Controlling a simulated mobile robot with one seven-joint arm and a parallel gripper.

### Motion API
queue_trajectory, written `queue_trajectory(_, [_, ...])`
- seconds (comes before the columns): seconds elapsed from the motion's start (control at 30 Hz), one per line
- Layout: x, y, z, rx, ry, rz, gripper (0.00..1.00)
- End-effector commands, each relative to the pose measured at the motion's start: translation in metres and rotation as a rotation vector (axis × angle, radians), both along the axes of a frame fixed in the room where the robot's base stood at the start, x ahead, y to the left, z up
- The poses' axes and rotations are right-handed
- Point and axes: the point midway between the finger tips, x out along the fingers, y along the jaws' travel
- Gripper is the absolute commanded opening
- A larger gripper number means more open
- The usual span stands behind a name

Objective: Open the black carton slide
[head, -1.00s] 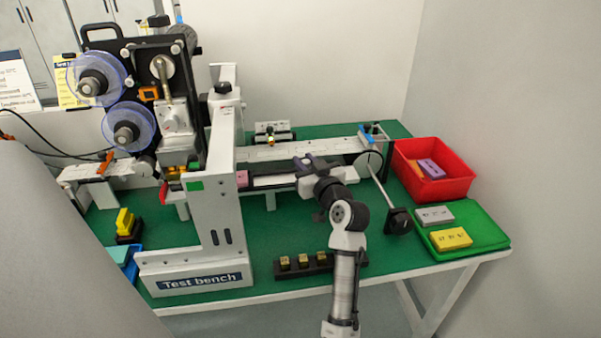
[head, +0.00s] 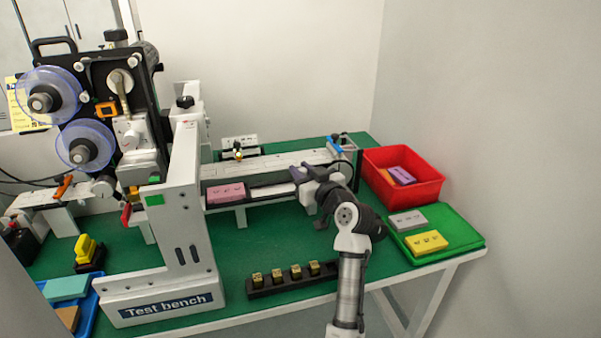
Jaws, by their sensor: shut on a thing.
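The black carton slide (head: 268,187) shows as a dark strip along the white track, between the pink carton and my gripper. The pink carton (head: 226,193) lies at the left of the track, beside the white Test bench upright. My gripper (head: 308,180) is at the right part of the track, reaching over it from the front. It is shut on the slide's right end; the fingers and wrist hide the exact grip.
A red bin (head: 402,173) and a green tray (head: 440,238) with a grey and a yellow carton stand at the right. A dark rack (head: 293,281) with several small yellow blocks lies in front. The tall printing machine (head: 110,110) stands at the left.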

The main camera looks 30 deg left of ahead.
Motion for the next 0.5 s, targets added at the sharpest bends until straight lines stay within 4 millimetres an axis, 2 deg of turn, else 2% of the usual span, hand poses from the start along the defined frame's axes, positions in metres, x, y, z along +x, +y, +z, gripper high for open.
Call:
queue_trajectory(0.07, [0.0, -0.0001, 0.0002, 0.0, 0.0, 0.0, 0.0])
queue_trajectory(0.1, [0.0, -0.0001, 0.0002, 0.0, 0.0, 0.0, 0.26])
queue_trajectory(0.23, [-0.0002, 0.0001, 0.0001, 0.0, 0.0, 0.0, 0.43])
queue_trajectory(0.5, [-0.0004, -0.0002, -0.0001, 0.0, 0.0, 0.0, 0.43])
